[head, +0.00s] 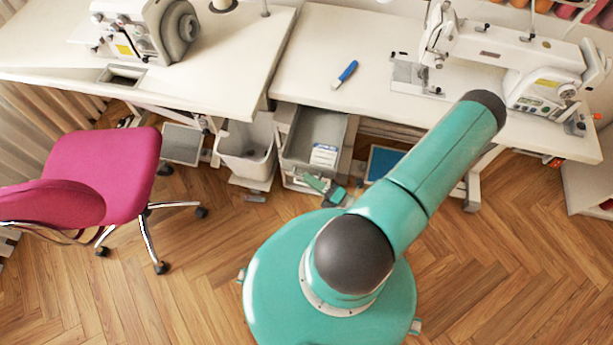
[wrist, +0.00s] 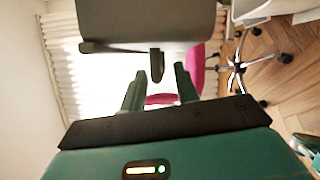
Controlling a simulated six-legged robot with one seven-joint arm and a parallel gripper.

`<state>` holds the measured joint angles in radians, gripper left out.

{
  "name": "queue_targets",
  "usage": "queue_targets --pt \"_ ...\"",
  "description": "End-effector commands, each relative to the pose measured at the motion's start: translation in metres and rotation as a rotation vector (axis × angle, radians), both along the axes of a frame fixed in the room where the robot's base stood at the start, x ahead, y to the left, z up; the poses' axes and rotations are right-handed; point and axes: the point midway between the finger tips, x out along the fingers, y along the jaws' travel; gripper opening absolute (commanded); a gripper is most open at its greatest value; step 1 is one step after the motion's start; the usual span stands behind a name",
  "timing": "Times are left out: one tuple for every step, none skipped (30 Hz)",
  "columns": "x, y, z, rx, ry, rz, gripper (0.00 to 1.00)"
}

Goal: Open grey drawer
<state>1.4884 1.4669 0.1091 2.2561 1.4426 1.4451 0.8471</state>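The grey drawer (head: 318,130) is under the right-hand white table in the head view. It stands pulled out, with its inside showing and a white and blue box (head: 324,154) in it. My gripper (head: 324,187) is low at the drawer's front, partly hidden by my arm and body. In the wrist view a grey panel (wrist: 150,20), which looks like the drawer front, fills the top, with a dark handle (wrist: 157,65) sticking out. My gripper (wrist: 158,82) has its two green fingers apart, one on each side of the handle, with gaps showing.
A grey bin (head: 247,145) stands left of the drawer. A pink chair (head: 100,175) is at the left. The white table (head: 330,40) carries a sewing machine (head: 510,55) and a blue-handled tool (head: 345,73). Wooden floor (head: 500,260) is clear at the right.

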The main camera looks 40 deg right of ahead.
Motion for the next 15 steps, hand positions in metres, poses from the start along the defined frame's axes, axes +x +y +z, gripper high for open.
queue_targets --pt "-0.01 -0.003 -0.001 0.0 0.002 -0.003 0.31" --pt "-0.016 -0.005 -0.002 -0.001 0.002 -0.003 0.31" --pt "-0.024 -0.008 -0.002 -0.002 0.003 -0.004 0.31" --pt "-0.031 -0.01 -0.003 -0.001 0.002 -0.004 0.31" --pt "-0.038 -0.012 -0.003 -0.001 0.002 -0.004 0.31" --pt "-0.046 -0.014 -0.004 -0.002 0.002 -0.003 0.31" --pt "-0.053 -0.016 -0.005 -0.003 0.003 -0.004 0.31" --pt "-0.059 -0.018 -0.005 -0.002 0.002 -0.004 0.31" --pt "-0.068 -0.02 -0.006 -0.002 0.002 -0.004 0.31" --pt "-0.074 -0.021 -0.006 -0.002 0.002 -0.003 0.31" --pt "-0.079 -0.023 -0.006 -0.001 0.002 -0.003 0.31" --pt "-0.086 -0.025 -0.007 -0.001 0.001 -0.002 0.31" --pt "-0.091 -0.026 -0.007 -0.001 0.001 -0.002 0.31" --pt "-0.095 -0.027 -0.008 -0.001 0.002 -0.003 0.31" --pt "-0.1 -0.029 -0.008 -0.001 0.0 -0.002 0.31"
